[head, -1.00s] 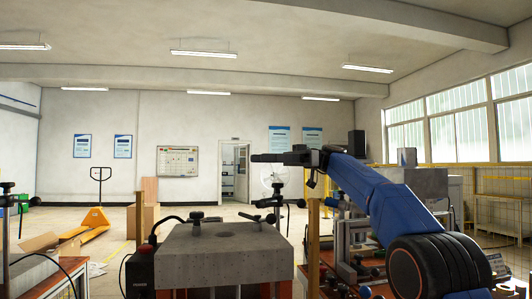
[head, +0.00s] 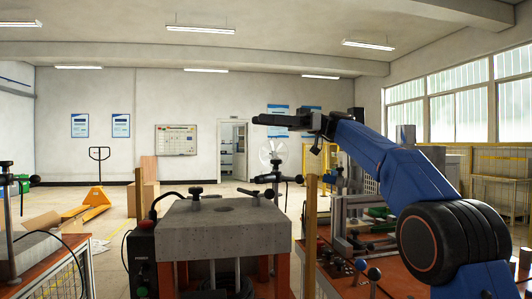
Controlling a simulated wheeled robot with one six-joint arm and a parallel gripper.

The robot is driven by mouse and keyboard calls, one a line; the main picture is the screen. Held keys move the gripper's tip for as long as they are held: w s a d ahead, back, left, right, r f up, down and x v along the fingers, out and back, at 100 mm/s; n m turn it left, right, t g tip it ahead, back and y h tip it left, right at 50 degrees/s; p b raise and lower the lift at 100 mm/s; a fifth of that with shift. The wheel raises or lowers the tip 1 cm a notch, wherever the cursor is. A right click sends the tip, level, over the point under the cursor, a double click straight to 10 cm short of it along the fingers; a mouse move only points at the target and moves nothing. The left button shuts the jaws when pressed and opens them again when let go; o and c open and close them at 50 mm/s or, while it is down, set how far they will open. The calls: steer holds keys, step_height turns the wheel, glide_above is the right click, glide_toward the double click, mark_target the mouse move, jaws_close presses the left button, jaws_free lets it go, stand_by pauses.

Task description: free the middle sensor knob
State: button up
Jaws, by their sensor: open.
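The induction heater (head: 215,228) stands in front of me, a grey slab on orange legs. A black sensor knob (head: 195,191) sits at its back edge, with a black cable curving to the left. Further right, a black clamp-like holder with knobs (head: 269,193) stands at the slab's back right corner. I cannot tell which knob is the middle one. My gripper (head: 270,119) points left on the end of my blue arm, high above the slab's right side in the picture and apart from everything. It is open and empty; the gap between its fingers is hard to see from the side.
A wooden post (head: 311,235) and a red-brown bench with fixtures (head: 385,265) stand right of the heater. A black control box (head: 141,262) is at its left. Another bench (head: 45,265) is at far left. A yellow pallet jack (head: 97,200) stands behind on open floor.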

mark_target(276, 164)
steer(key=s+d+f+m+t+h, duration=0.1)
steer(key=s+d+f+m+t, duration=0.2)
steer(key=d+f+m+t, duration=0.5)
steer(key=s+d+f+m+t+h, duration=0.25)
steer(key=d+f+m+t, duration=0.2)
steer(key=t, duration=0.55)
steer(key=x, duration=1.6)
steer(key=shift+r+n+y, duration=0.35)
steer(key=shift+r+y, duration=0.1)
steer(key=shift+r, duration=0.3)
steer(key=shift+s+a, duration=0.1)
steer(key=c, duration=1)
